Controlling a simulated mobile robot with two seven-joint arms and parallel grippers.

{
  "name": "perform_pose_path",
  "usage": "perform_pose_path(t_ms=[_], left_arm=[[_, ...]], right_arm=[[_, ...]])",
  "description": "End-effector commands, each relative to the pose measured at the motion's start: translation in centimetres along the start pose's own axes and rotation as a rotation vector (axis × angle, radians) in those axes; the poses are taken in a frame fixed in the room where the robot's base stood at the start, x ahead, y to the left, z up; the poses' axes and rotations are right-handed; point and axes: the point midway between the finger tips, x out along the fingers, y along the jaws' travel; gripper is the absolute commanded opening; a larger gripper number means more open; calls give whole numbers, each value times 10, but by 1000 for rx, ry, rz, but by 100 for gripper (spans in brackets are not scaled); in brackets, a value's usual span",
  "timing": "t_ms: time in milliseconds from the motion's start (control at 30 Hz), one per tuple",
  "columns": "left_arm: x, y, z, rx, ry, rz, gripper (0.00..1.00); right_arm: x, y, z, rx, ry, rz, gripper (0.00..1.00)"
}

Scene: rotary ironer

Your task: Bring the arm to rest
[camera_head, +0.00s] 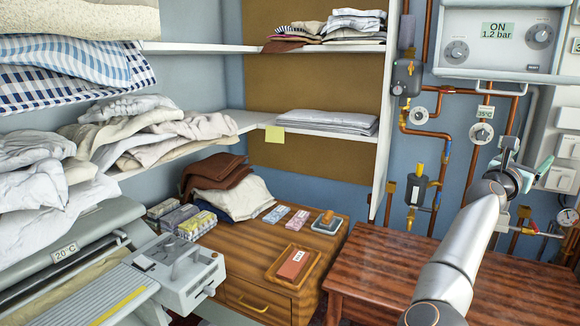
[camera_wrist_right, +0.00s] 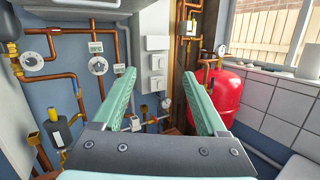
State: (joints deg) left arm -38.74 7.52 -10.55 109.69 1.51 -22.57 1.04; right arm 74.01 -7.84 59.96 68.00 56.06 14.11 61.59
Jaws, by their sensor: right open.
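My right arm (camera_head: 450,265) reaches up from the bottom right of the head view, over the brown wooden table (camera_head: 370,262). My right gripper (camera_head: 541,170) is at its end, partly hidden by the wrist, in front of the pipes and white switch boxes. In the right wrist view the two pale green fingers (camera_wrist_right: 158,104) stand wide apart with nothing between them. The fingers point toward the wall and look clear of it. My left gripper is in neither view.
A boiler (camera_head: 505,40) reads ON, 1.2 bar, above copper pipes with gauges and valves. A rotary ironer (camera_head: 110,275) stands at the left. A wooden cabinet (camera_head: 230,262) holds boxes, cloths and a small tray. Most of the table top is bare.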

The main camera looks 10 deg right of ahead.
Motion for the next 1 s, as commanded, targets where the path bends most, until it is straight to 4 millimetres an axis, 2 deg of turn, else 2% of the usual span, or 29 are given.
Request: perform_pose_path(t_ms=[33, 100, 267, 467, 600, 767, 867, 1000], left_arm=[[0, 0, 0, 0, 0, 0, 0], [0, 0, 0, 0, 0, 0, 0], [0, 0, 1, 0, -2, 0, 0], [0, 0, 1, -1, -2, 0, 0], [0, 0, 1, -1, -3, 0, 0], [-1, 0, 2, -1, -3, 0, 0], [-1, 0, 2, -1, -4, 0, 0], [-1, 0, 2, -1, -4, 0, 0]], right_arm=[[-5, -5, -15, -157, -41, 13, 75], [-14, -5, -28, -361, -99, 40, 75], [-45, 5, -64, -817, -236, 127, 75], [-106, 28, -127, -1356, -432, 282, 75], [-164, 41, -183, -1697, -595, 420, 75], [-247, 42, -254, -2038, -822, 605, 75], [-306, 31, -300, -2215, -990, 734, 75], [-394, 1, -356, -2395, -1253, 923, 75]])
